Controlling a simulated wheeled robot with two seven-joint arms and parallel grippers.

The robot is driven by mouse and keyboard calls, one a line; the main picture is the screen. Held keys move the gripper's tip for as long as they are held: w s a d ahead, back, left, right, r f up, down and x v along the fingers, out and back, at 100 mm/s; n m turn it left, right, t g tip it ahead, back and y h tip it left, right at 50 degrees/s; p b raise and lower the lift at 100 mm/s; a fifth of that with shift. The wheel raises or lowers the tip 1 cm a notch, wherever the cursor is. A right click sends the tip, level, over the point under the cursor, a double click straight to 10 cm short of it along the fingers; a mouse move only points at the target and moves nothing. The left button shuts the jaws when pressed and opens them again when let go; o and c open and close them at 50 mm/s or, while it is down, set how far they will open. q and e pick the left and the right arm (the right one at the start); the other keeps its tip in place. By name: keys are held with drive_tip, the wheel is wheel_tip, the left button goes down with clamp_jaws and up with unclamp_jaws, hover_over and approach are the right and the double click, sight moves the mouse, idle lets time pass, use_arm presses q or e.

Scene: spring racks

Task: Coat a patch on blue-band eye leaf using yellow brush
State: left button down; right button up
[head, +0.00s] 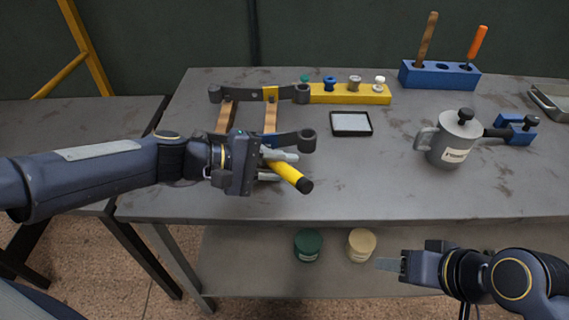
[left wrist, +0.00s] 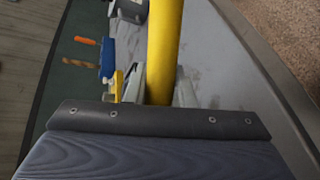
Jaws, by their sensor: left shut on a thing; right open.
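The yellow brush (head: 286,172) has a yellow handle with a black end. My left gripper (head: 277,165) is shut on it, and the handle points to the lower right. Its bristle end is hidden. In the left wrist view the yellow handle (left wrist: 165,50) rises between the fingers. Two dark eye leaves rest across wooden blocks. The rear eye leaf (head: 240,95) carries a yellow band. My right gripper (head: 390,265) is open and empty, low at the front right.
A yellow rack (head: 349,94) holds several coloured knobs. A framed pale pad (head: 351,123) lies in mid-table. A grey pot (head: 454,142), a blue clamp-like tool (head: 516,130) and a blue block holder (head: 438,75) stand right. Green (head: 308,245) and cream (head: 361,246) jars sit on the lower shelf.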

use_arm(q)
drive_tip(key=shift+w+a, duration=0.1)
drive_tip(key=shift+a, duration=3.15)
drive_tip(key=s, duration=0.6)
drive_tip(key=shift+b, duration=0.45)
drive_tip(key=shift+s, duration=0.15)
drive_tip(key=shift+s, duration=1.4)
